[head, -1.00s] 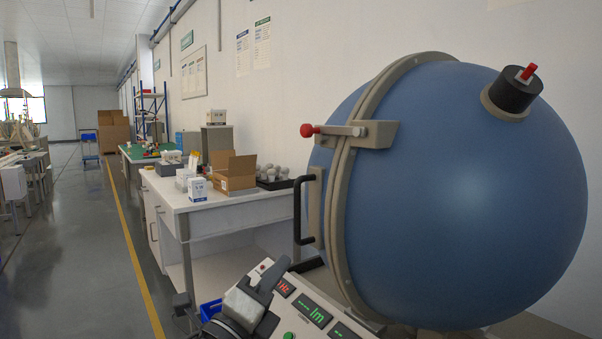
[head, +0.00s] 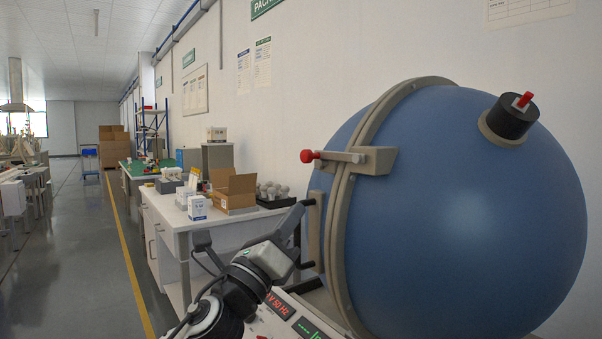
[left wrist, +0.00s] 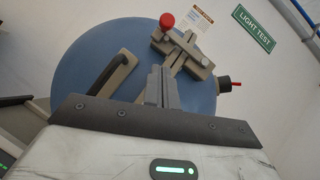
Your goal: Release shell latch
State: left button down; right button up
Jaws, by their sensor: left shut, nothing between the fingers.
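The shell is a large blue sphere (head: 470,210) with a grey rim flange. The shell latch (head: 340,157) is a grey bar with a red ball knob (head: 308,156), running level from a block on the flange. In the left wrist view the latch (left wrist: 184,47) and red knob (left wrist: 167,20) lie beyond my fingertips. My left gripper (head: 304,204) is below the knob in the head view, in front of the dark pull handle. The left wrist view shows my left fingers (left wrist: 161,80) shut together and empty, overlapping the latch's lower end; contact cannot be told. My right gripper is not in view.
A dark pull handle (left wrist: 107,74) is on the shell beside the latch. A black cap with a red tip (head: 513,113) tops the sphere. A control panel (head: 300,320) with lit displays lies below. A white bench (head: 185,222) with cartons and bulbs stands behind.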

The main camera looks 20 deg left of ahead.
aim_at(316, 159)
pick_arm(q)
jog(key=shift+w+d+r+p, duration=0.1)
jog(key=shift+w+r+p, duration=0.4)
jog(key=shift+w+r, duration=0.9)
jog(key=shift+w+d+r+p, duration=0.1)
jog(key=shift+w+r+p, duration=0.35)
jog(key=shift+w+r, duration=0.95)
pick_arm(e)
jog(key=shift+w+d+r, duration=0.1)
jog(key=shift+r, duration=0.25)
